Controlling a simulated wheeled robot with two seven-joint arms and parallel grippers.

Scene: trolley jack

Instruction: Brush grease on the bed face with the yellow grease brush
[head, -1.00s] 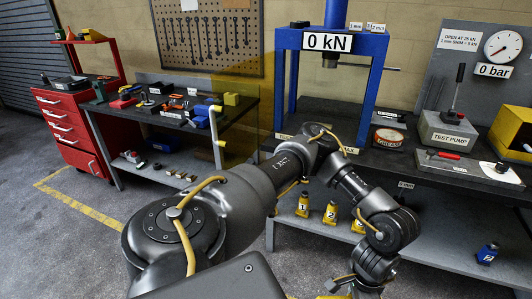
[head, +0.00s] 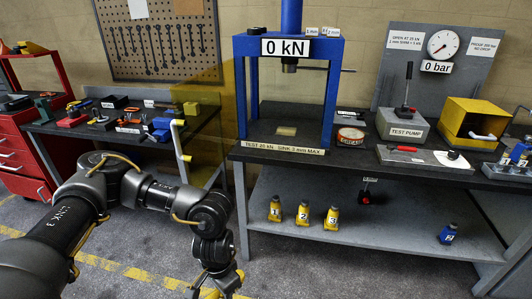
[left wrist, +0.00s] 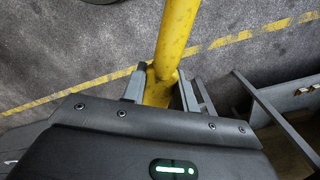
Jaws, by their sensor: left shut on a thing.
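My left gripper (head: 222,288) hangs low at the bottom edge of the head view, left of the press bench and away from the bed. In the left wrist view my left gripper (left wrist: 160,92) is shut on a thick yellow rod (left wrist: 176,38) that runs out of the top of the picture. Its far end is hidden, so I cannot tell whether it is the grease brush. My right gripper is out of view.
The press bench holds a red-rimmed tin (head: 350,136), the test pump (head: 402,124) and a yellow box (head: 473,122). Numbered yellow bottles (head: 303,212) stand on its lower shelf. A tool bench (head: 80,133) is at left.

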